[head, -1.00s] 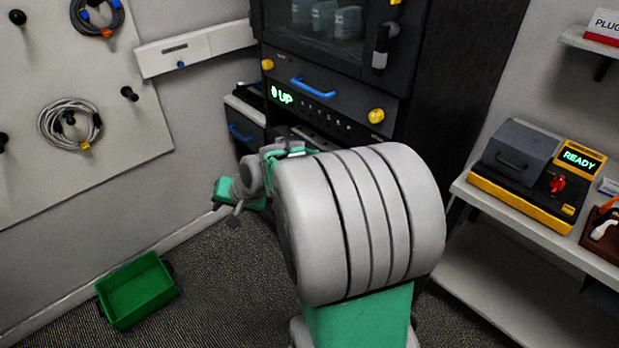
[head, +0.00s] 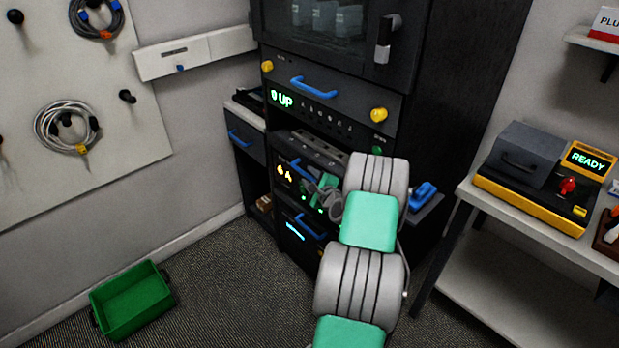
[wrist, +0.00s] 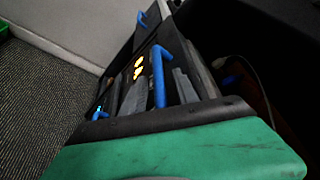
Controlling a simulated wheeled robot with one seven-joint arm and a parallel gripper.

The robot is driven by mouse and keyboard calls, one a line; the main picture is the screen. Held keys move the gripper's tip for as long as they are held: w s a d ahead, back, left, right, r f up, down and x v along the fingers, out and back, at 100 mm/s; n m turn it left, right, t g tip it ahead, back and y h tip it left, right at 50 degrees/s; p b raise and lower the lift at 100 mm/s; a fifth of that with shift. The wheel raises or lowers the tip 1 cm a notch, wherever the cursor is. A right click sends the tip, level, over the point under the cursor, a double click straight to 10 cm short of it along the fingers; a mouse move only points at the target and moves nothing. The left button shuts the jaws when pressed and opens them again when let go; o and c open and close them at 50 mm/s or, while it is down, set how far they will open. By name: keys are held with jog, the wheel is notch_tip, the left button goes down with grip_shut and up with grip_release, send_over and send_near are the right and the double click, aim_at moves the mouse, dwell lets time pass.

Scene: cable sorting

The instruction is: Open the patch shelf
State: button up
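The dark rack (head: 330,95) stands at the back centre. Its front has a drawer (head: 335,92) with a blue handle and two yellow knobs, a panel reading "UP", and below that a unit with amber digits and a blue handle (head: 301,167). A lower front with a cyan light has another blue handle (head: 309,227). No label shows which is the patch shelf. My gripper (head: 325,190) is in front of the amber-digit unit. In the wrist view a blue handle (wrist: 158,75) appears between my gripper's (wrist: 158,92) spread grey fingers; contact cannot be told.
A green bin (head: 130,300) lies on the floor at left. A pegboard (head: 75,110) with cable coils hangs on the left wall. A side table (head: 540,235) with a yellow-and-grey device reading "READY" stands at right. Carpet is clear between bin and rack.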

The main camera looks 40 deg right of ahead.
jog(key=shift+w, duration=0.1)
jog(key=shift+c, duration=0.3)
grip_shut()
dwell(1.1)
